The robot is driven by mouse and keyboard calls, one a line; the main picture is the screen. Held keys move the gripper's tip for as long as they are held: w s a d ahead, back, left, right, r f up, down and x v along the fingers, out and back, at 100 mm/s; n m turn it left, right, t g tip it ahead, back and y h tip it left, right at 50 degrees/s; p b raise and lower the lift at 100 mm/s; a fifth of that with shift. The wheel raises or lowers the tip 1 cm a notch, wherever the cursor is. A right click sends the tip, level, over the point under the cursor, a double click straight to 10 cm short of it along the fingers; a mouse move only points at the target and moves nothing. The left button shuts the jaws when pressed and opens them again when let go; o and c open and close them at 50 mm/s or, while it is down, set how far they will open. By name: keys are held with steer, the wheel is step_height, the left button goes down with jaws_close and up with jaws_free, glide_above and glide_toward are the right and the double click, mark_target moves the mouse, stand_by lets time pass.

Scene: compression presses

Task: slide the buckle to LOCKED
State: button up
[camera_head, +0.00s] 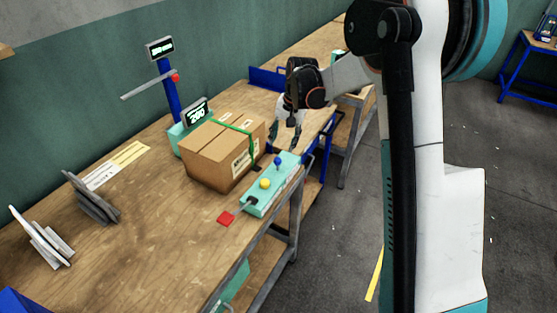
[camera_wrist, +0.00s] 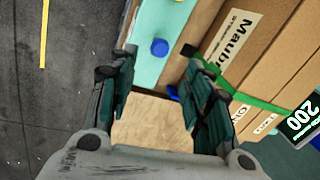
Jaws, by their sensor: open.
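A teal block (camera_head: 256,205) sits at the table's front edge, beside a cardboard box (camera_head: 212,160) with a green strap (camera_head: 252,141). On the block are a blue knob (camera_head: 278,161), a yellow knob (camera_head: 265,184) and a dark part with a rod towards a red pad (camera_head: 226,219). I cannot tell which part is the buckle; no LOCKED mark is readable. My gripper (camera_head: 286,140) is open and empty, above the block's far end, near the blue knob. In the wrist view the blue knob (camera_wrist: 159,47) lies ahead of the spread fingers, not between them.
A teal scale reading 200 (camera_head: 197,115) and a blue post with a display (camera_head: 160,50) stand behind the box. Grey plates (camera_head: 90,198) and white plates (camera_head: 42,238) stand at the left. Bare wood lies between them and the red pad.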

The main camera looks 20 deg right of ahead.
mark_target(278, 165)
steer(key=f, duration=0.3)
steer(key=a+f+b, duration=0.1)
steer(key=f, duration=0.2)
steer(key=w+f+b, duration=0.1)
steer(key=f, duration=0.2)
steer(key=shift+a, duration=0.2)
